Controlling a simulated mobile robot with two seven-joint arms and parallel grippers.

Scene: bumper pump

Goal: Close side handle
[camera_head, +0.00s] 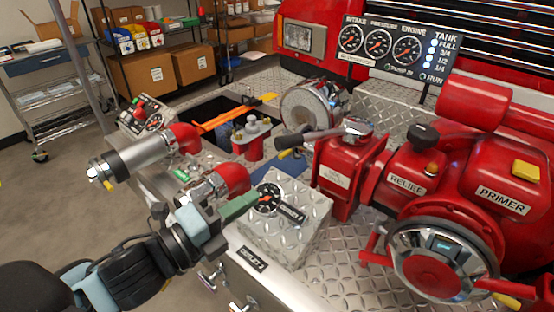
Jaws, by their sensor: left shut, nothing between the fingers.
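My left gripper (240,206) reaches in from the lower left. Its green fingers are shut and empty, beside the diamond-plate box (300,233) with the round gauge (268,198). A grey lever handle (303,138) lies roughly level, pointing left from a chrome valve cap (357,129) on a red housing (347,178). It is above and to the right of my fingers, apart from them. No label shows whether this lever is the side handle. My right gripper is not in view.
Red elbows with metal outlets (140,156) stand to the left, close to my left arm. The red pump with its large chrome-ringed cap (440,258) fills the right. A gauge panel (385,47) stands behind. Floor (50,190) is clear at left.

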